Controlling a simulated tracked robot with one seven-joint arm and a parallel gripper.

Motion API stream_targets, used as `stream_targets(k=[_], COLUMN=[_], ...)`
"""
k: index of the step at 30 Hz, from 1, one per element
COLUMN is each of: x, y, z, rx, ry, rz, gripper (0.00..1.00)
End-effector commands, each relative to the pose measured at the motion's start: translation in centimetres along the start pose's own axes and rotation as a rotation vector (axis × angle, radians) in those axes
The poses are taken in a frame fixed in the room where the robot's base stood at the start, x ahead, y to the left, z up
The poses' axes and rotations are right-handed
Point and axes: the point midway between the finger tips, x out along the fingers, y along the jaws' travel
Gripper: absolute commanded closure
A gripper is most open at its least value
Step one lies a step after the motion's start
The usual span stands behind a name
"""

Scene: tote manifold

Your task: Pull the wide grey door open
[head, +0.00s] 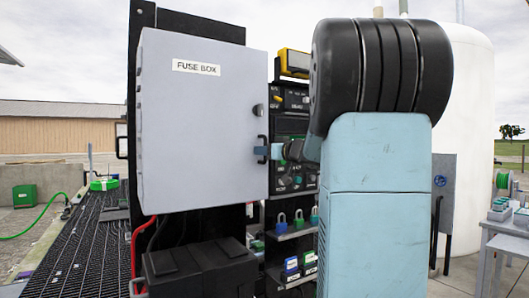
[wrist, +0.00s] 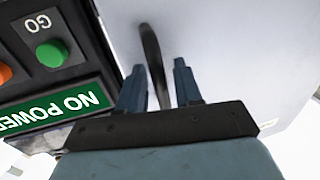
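The wide grey door (head: 205,120) is the front of a fuse box with a "FUSE BOX" label near its top. It looks shut. A black handle (head: 262,140) stands on its right edge. In the wrist view the handle (wrist: 152,55) is a curved black bar on the pale door face (wrist: 225,50). My gripper (wrist: 159,66) is open, with its two blue fingers on either side of the handle and gaps between. In the head view my gripper (head: 268,151) reaches the handle from the right.
A control panel (head: 292,105) stands right of the door; its green GO button (wrist: 52,53) and "NO POWER" sign (wrist: 70,106) show in the wrist view. Below are padlocks (head: 299,219) on a shelf and black boxes (head: 200,270). A grating (head: 95,235) lies at left.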

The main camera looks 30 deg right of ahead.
Motion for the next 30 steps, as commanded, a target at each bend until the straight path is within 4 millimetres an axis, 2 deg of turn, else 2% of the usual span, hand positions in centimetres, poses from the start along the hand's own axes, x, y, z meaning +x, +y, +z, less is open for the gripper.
stream_targets(k=[1,9,11,24,30], x=[-0.01,-0.02,-0.02,-0.02,-0.86], y=[0.0,0.0,0.0,-0.19,-0.26], z=[0.0,0.01,0.01,0.02,0.01], rx=[0.0,0.0,0.0,0.0,-0.001], ry=[0.0,0.0,0.0,0.0,0.0], rz=[0.0,0.0,0.0,0.0,0.021], gripper=[0.7,0.96,1.0,1.0,1.0])
